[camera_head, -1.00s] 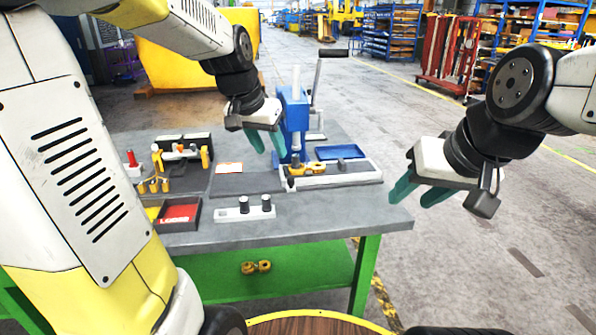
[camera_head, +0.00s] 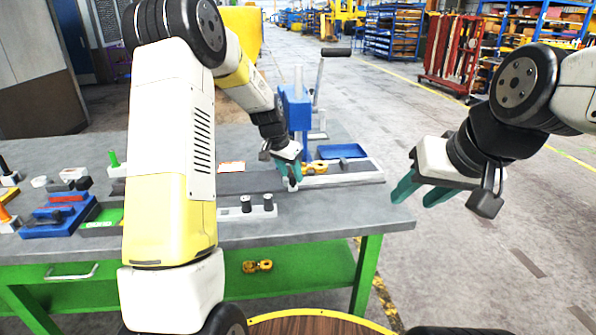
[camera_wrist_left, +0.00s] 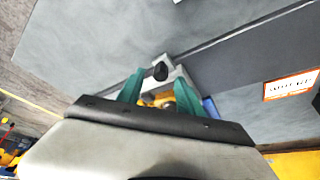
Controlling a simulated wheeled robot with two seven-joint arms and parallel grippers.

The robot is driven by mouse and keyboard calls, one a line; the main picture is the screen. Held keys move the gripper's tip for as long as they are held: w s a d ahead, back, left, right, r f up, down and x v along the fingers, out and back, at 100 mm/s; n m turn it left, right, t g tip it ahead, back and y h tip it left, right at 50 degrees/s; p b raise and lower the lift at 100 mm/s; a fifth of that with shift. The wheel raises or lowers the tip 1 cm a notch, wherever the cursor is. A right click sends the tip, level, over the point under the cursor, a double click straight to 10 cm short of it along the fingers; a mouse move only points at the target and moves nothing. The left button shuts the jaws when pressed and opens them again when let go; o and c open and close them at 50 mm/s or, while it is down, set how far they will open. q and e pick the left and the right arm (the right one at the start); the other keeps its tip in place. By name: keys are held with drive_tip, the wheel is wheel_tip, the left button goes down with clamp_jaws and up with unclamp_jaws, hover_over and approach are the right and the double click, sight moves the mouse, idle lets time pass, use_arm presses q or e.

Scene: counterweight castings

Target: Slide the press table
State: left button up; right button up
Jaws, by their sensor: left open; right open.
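The blue press (camera_head: 296,108) with its lever (camera_head: 318,80) stands at the back right of the workbench. The light grey press table (camera_head: 345,177) lies in front of it, with a yellow casting (camera_head: 317,167) on its left part. My left gripper (camera_head: 288,172) is open at the left end of the press table. In the left wrist view a black knob (camera_wrist_left: 160,72) on a light grey part lies just ahead of the open fingers (camera_wrist_left: 158,92); I see no grip on it. My right gripper (camera_head: 420,192) is open and empty, off the bench's right edge.
A blue tray (camera_head: 341,151) lies behind the press table. A labelled card (camera_wrist_left: 291,85) lies on the bench. Blue and green trays and small parts stand at left. A yellow casting (camera_head: 257,266) lies on the lower shelf.

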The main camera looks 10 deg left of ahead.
use_arm(q)
drive_tip(key=shift+x, duration=0.8)
clamp_jaws()
idle(0.9)
